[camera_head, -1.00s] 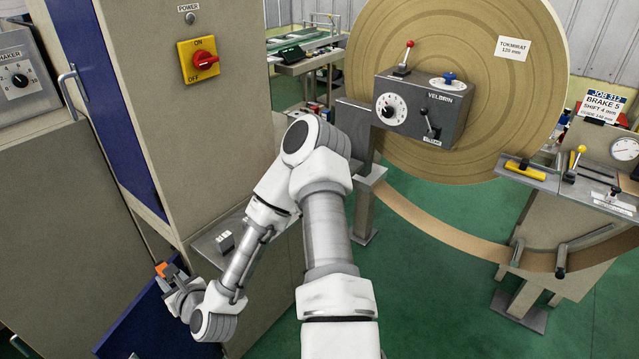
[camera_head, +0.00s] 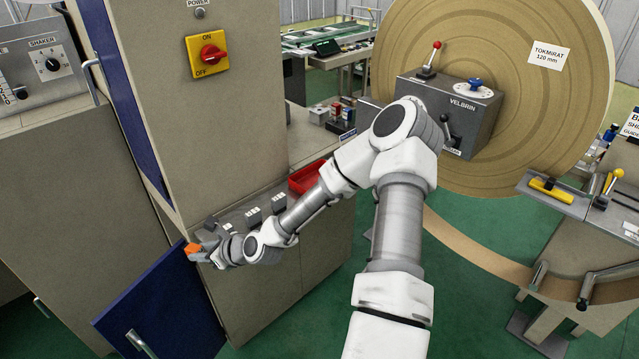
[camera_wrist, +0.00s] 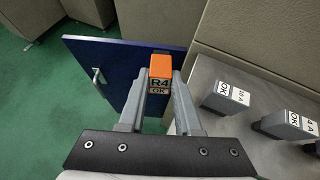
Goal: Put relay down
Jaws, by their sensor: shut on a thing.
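An orange-topped relay (camera_wrist: 160,70) marked "R4 OK" is between the fingers of my gripper (camera_wrist: 160,92) in the wrist view. My gripper is shut on it. In the head view the relay (camera_head: 193,249) shows as a small orange block at the tip of my gripper (camera_head: 204,250), by the left end of a grey shelf (camera_head: 283,228). The relay is held beside the shelf's edge, over the blue door in the wrist view. What is under it is partly hidden by the gripper.
Grey "OK" relays (camera_wrist: 226,97) stand on the shelf, with another (camera_wrist: 288,124) beside it. A red tray (camera_head: 307,177) is at the shelf's far end.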

